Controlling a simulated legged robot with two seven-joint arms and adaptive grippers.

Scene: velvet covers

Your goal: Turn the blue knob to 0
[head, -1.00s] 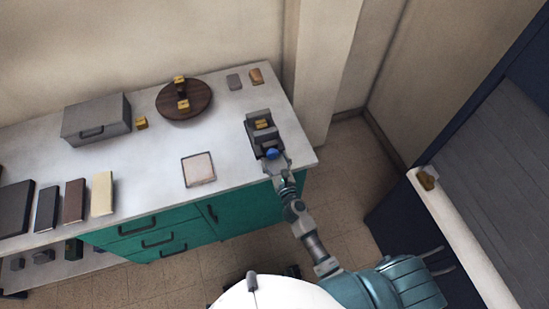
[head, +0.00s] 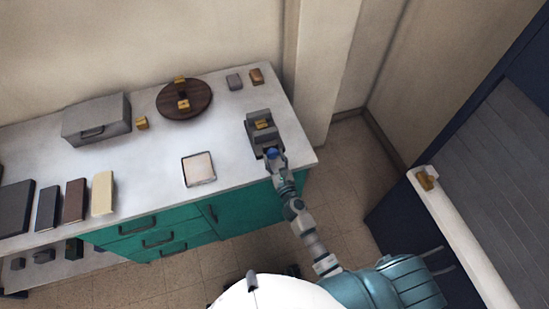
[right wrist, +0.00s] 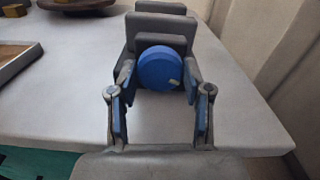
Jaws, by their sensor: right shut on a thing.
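The blue knob (right wrist: 159,68) is a round disc on the front of a dark grey device (right wrist: 160,22), with a small pale mark at its right, a little below the middle. In the head view the device (head: 260,128) stands near the right end of the counter, and the knob (head: 271,153) is mostly hidden by my gripper. My right gripper (head: 276,158) is at the front of the device. In the right wrist view its two fingers (right wrist: 158,80) are closed on the left and right sides of the knob. My left gripper is not in view.
The white counter (head: 228,150) carries a grey box (head: 97,119), a round brown board (head: 170,105) with yellow blocks, a pale square tray (head: 198,169) and several upright-looking slabs at the left. A wall column stands just behind the right end. Green drawers (head: 150,235) are below.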

